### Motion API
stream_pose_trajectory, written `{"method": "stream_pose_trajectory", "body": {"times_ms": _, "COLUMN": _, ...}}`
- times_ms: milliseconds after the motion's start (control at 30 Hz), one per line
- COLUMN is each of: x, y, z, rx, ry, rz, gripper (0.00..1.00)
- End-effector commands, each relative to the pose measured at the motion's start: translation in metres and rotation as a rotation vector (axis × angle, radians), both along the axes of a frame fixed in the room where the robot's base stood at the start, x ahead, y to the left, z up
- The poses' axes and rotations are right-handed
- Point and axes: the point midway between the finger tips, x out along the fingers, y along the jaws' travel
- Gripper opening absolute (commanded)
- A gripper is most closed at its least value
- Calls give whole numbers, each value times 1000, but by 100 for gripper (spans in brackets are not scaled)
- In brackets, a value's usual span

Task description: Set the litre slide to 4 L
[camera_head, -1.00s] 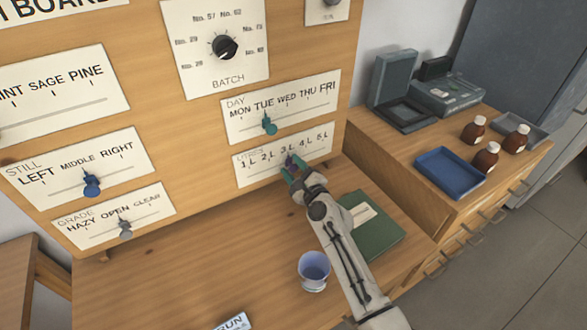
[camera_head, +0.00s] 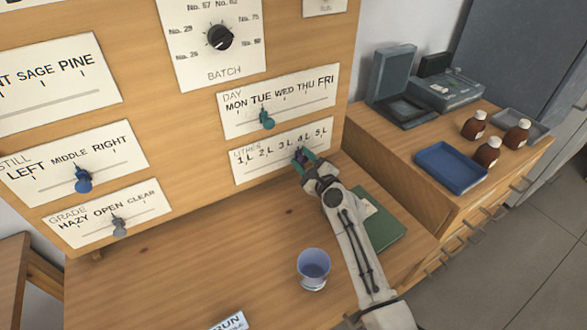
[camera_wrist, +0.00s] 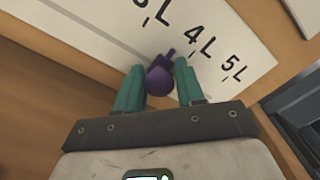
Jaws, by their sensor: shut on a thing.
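The litre slide's panel (camera_head: 250,172) is a white strip marked 1 L to 5 L on the wooden board. Its purple knob (camera_head: 299,153) is near the 4 L mark in the head view. In the wrist view, the knob (camera_wrist: 160,80) has its small pointer tip just to the left of the 4 L label and its tick, well past 3 L. My gripper (camera_head: 306,161) has its teal fingers shut on the knob. The fingers also show in the wrist view (camera_wrist: 160,88), one on each side of it. The slide's track is partly hidden by my gripper.
The day slide (camera_head: 267,119) is just above, its teal knob near TUE. The bench front left of my arm is mostly clear.

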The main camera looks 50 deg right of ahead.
Motion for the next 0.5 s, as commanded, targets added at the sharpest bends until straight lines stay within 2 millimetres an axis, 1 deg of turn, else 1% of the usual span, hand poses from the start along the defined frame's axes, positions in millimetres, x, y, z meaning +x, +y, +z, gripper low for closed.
{"method": "stream_pose_trajectory", "body": {"times_ms": 33, "x": -3, "y": -9, "z": -5, "rx": -1, "ry": 2, "rz": -3, "gripper": 0}}
{"method": "stream_pose_trajectory", "body": {"times_ms": 133, "x": -5, "y": -17, "z": -4, "rx": 0, "ry": 2, "rz": -1, "gripper": 0}}
{"method": "stream_pose_trajectory", "body": {"times_ms": 467, "x": -6, "y": -19, "z": -2, "rx": 0, "ry": 4, "rz": 1, "gripper": 0}}
{"method": "stream_pose_trajectory", "body": {"times_ms": 500, "x": -6, "y": -19, "z": -2, "rx": 0, "ry": 4, "rz": 1, "gripper": 42}}
